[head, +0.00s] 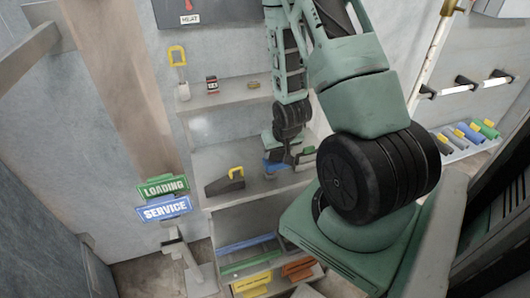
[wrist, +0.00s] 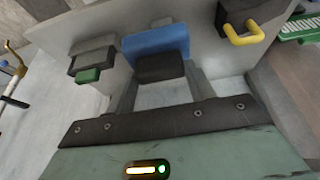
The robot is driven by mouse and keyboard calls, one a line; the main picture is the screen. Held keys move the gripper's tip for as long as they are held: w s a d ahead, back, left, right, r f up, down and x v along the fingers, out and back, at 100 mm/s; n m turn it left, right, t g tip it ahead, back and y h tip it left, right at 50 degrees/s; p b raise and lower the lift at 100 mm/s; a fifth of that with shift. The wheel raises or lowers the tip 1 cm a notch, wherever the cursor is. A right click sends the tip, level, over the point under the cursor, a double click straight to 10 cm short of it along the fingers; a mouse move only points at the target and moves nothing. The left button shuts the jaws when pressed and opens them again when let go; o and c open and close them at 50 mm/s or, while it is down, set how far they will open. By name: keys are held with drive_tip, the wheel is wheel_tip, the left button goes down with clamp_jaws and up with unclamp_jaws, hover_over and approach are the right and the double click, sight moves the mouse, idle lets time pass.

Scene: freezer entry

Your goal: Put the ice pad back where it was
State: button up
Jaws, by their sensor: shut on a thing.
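The ice pad, seen as a blue slab (head: 273,167) with a dark block at its near end, is at the middle shelf (head: 262,190). In the wrist view the blue slab (wrist: 157,40) lies ahead of the fingers, with the dark end between them. My gripper (head: 283,155) is shut on this pad; its fingers (wrist: 162,84) are on either side of the dark end. Whether the pad rests on the shelf or hangs just above it, I cannot tell. My arm hides part of the shelf's right side.
A dark block with a yellow handle (head: 226,182) lies left of the pad. A dark block with a green tab (wrist: 92,62) is on its other side. The upper shelf (head: 222,98) holds a yellow-handled item and small things. A rack of colored pieces (head: 468,140) is at right.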

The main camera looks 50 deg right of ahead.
drive_tip(key=w+d+p, duration=0.4)
drive_tip(key=w+d, duration=0.2)
drive_tip(key=w, duration=0.3)
drive_tip(key=shift+w+a+f+p, duration=0.1)
drive_tip(key=shift+f+p, duration=0.25)
drive_tip(key=shift+f, duration=1.15)
drive_tip(key=shift+w+a+f+p, duration=0.1)
drive_tip(key=shift+f+p, duration=0.25)
drive_tip(key=shift+f, duration=1.1)
drive_tip(key=shift+w+d+f+p, duration=0.25)
drive_tip(key=shift+f+p, duration=0.1)
drive_tip(key=shift+f, duration=0.2)
drive_tip(key=shift+f, duration=0.1)
drive_tip(key=o, duration=1.1)
